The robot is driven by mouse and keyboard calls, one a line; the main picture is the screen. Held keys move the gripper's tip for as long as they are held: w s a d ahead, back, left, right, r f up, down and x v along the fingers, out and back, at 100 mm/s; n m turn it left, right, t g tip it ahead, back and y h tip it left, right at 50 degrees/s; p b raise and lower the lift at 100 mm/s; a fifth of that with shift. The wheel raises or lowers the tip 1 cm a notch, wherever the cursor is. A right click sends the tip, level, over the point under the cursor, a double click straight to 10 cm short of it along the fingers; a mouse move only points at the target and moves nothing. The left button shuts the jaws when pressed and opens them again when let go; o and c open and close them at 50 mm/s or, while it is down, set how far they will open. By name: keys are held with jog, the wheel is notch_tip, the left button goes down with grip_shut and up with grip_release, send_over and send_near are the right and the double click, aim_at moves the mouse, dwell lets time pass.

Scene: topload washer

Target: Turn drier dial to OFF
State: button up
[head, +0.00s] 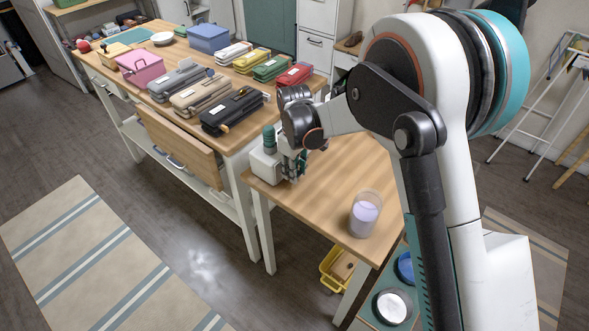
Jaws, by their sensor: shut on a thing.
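I cannot make out a drier or a dial in the head view. My gripper (291,170) points down at the left end of the near wooden table (335,190). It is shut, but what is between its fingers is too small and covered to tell. A small white and teal block (263,164) shows right beside the fingers, low over the tabletop. I cannot tell whether it is a separate thing or part of my gripper.
A clear cup with pale lilac contents (364,214) stands on the near table's front right. A longer table holds several cases, a pink basket (140,68) and a blue bin (208,38). A yellow crate (338,270) sits below. Floor at left is open, with a striped rug (85,250).

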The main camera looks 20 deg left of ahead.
jog(key=shift+s+t, duration=0.1)
jog(key=shift+t, duration=0.2)
jog(key=t, duration=0.1)
jog(key=t+h+b, duration=0.1)
jog(key=t+b, duration=0.1)
jog(key=t, duration=0.1)
jog(key=shift+s+a+f+h, duration=0.25)
jog(key=shift+s+h, duration=0.1)
jog(key=shift+h, duration=0.05)
jog(key=t+b, duration=0.1)
jog(key=t+h+b, duration=0.1)
jog(key=t+b, duration=0.1)
jog(key=t+h+b, duration=0.1)
jog(key=t+b, duration=0.1)
jog(key=shift+s+a+f, duration=0.15)
jog(key=shift+s+f, duration=0.2)
jog(key=shift+f, duration=0.05)
jog(key=t+h+b, duration=0.1)
jog(key=t+b, duration=0.1)
jog(key=shift+s+f+t, duration=0.1)
jog(key=shift+f+t, duration=0.05)
jog(key=shift+t, duration=0.15)
jog(key=t+h, duration=0.2)
jog(key=t, duration=0.2)
jog(key=shift+f+b, duration=0.2)
jog(key=shift+b, duration=0.1)
jog(key=shift+t, duration=0.3)
jog(key=o, duration=1.1)
jog(key=shift+c, duration=0.2)
